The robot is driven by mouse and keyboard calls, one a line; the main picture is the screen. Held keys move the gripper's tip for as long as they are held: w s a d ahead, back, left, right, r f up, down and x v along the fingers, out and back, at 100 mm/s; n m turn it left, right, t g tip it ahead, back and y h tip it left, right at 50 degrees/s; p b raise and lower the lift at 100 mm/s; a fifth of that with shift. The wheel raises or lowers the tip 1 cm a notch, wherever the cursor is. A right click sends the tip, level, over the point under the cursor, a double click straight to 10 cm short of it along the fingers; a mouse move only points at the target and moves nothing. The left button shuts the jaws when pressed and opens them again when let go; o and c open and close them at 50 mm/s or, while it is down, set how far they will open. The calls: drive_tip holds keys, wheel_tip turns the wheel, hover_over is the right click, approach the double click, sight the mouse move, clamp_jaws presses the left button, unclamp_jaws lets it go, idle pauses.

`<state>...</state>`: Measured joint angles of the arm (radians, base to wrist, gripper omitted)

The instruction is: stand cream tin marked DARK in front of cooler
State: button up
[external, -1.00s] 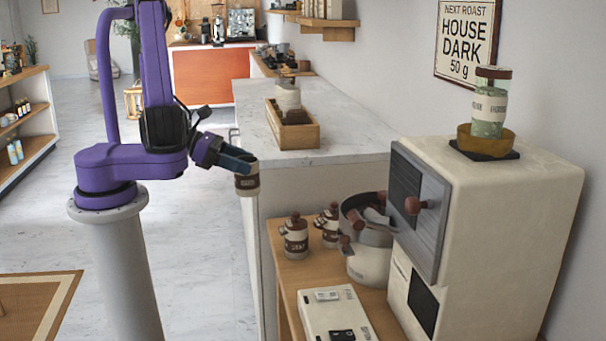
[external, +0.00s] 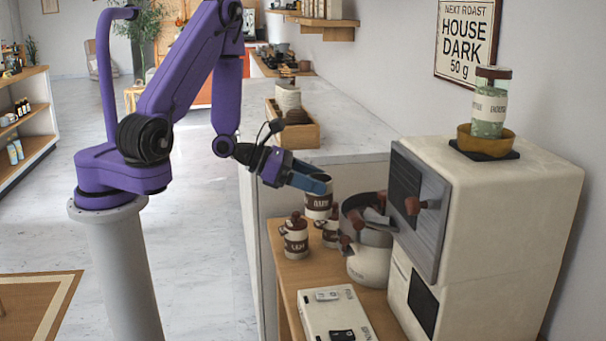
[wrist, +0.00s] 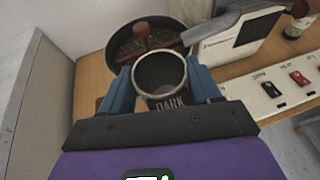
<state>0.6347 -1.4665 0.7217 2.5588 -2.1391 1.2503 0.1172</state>
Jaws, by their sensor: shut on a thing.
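My gripper (external: 320,187) is shut on the cream tin (external: 318,207), an open-topped cream tin with a dark brown band. In the wrist view the tin (wrist: 160,72) sits upright between both fingers (wrist: 160,88), and its band reads DARK. The cooler (external: 369,264) is a round cream vessel with a dark top and wooden knobs, beside the roaster. In the wrist view the cooler (wrist: 125,45) lies just beyond the tin, partly covered by it. The tin appears to hang over the wooden stand; its gap to the surface cannot be told.
Two lidded cream tins (external: 295,236) (external: 329,228) stand on the wooden stand (external: 283,271), close to the held tin. The cream roaster (external: 490,220) rises on the right, and the marble counter (external: 345,130) stands behind.

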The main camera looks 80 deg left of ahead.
drive_tip(key=shift+a+f, duration=0.15)
drive_tip(key=shift+f, duration=8.35)
drive_tip(key=shift+f, duration=0.2)
drive_tip(key=o, duration=1.3)
drive_tip(key=shift+r, duration=0.1)
